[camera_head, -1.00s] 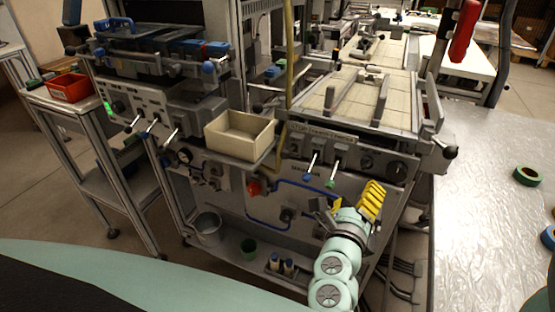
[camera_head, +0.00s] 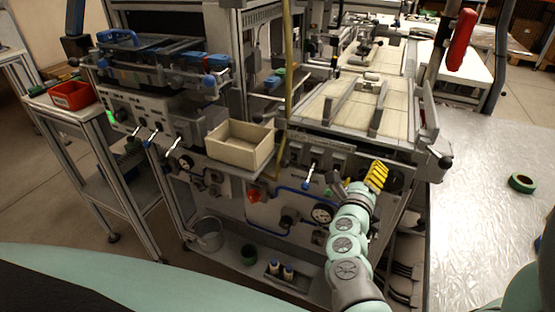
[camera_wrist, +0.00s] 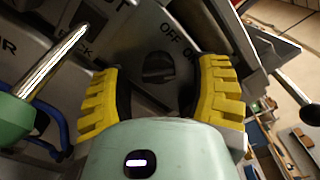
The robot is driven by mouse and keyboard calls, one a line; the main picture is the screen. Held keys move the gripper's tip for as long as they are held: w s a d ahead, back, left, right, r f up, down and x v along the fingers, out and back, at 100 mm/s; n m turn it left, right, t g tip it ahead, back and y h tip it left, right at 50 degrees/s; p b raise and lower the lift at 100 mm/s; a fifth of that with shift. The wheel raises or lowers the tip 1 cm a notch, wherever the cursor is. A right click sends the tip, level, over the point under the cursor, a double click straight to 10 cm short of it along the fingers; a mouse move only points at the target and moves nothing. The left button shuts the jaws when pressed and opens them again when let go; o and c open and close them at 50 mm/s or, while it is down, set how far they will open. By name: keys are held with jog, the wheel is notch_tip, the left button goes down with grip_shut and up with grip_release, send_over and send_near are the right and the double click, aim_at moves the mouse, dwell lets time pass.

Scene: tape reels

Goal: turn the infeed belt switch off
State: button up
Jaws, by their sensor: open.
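A black rotary switch (camera_wrist: 160,68) sits on the grey panel in the wrist view, with OFF and ON printed above and to the right of it. I cannot read a name tying it to the infeed belt, nor tell clearly which mark it points at. My gripper (camera_wrist: 161,74) has its yellow fingers spread on either side of the switch, with no clear contact. In the head view, my gripper (camera_head: 377,174) is at the right part of the panel and hides some of its controls.
A chrome lever (camera_wrist: 52,62) with a green end stands close left of my fingers. A beige bin (camera_head: 240,145) sits left of the panel. A metal-topped table (camera_head: 475,200) with a green tape reel (camera_head: 522,183) is on the right.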

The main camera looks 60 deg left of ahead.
jog(key=shift+s, duration=0.1)
jog(key=shift+c, duration=0.3)
grip_shut()
